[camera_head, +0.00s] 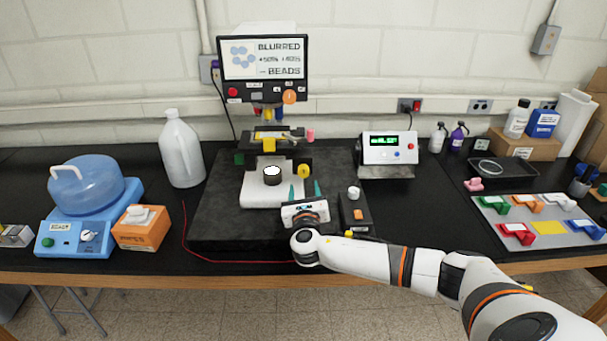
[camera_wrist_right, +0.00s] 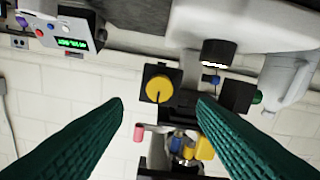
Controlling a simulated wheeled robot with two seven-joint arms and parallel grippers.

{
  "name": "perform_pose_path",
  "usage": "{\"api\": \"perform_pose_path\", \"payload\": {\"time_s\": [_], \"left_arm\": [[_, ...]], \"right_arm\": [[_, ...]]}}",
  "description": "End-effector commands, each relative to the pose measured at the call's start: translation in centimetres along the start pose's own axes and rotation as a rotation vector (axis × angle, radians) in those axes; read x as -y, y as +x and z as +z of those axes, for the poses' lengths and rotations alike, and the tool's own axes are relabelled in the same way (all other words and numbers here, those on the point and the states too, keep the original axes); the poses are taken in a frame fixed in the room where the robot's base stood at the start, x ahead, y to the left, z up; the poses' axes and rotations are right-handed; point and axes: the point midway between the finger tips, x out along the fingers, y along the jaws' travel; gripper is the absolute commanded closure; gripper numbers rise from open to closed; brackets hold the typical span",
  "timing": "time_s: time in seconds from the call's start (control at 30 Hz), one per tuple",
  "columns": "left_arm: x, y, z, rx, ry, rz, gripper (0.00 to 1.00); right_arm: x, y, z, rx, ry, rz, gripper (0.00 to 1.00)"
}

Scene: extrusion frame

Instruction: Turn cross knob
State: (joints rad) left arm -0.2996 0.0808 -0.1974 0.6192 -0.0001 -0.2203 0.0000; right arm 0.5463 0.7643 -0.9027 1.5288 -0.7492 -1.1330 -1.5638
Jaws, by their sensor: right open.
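A round yellow knob (camera_head: 304,171) sits on the right side of the microscope-like machine (camera_head: 266,150). In the right wrist view the yellow knob (camera_wrist_right: 159,86) faces me with a dark line on its face, on a black block. My right gripper (camera_head: 305,190) is open and empty in front of the knob. In the right wrist view its two green ribbed fingers (camera_wrist_right: 160,108) are spread wide, with the knob between their tips in the picture and apart from both. I cannot tell a cross shape on the knob. My left gripper is out of view.
The machine stands on a dark slab (camera_head: 225,210). A small dark box with an orange button (camera_head: 357,214) is right of my gripper. A meter with a green display (camera_head: 390,148) stands further right. A white jug (camera_head: 181,150) stands left.

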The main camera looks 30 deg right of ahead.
Motion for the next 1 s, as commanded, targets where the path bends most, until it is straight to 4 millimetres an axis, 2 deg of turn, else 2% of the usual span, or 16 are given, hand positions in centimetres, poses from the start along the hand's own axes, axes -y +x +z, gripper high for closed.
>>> {"api": "perform_pose_path", "payload": {"time_s": [0.03,0.2,0.4,0.6,0.87,1.0], "left_arm": [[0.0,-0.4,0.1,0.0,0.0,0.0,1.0],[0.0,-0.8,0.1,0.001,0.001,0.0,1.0],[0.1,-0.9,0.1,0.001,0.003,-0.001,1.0],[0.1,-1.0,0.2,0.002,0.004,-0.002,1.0],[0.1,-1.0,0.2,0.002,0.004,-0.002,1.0],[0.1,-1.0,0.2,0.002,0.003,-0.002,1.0]], "right_arm": [[-0.1,1.1,-0.3,0.0,-0.001,0.003,0.48],[-0.1,3.8,-0.2,0.001,0.0,0.003,0.48],[0.0,6.0,0.0,0.002,0.002,0.002,0.48],[0.0,6.9,0.0,0.002,0.002,0.0,0.48],[0.0,7.0,0.1,0.002,0.003,0.0,0.48],[0.0,7.0,0.1,0.003,0.003,0.0,0.69]]}}
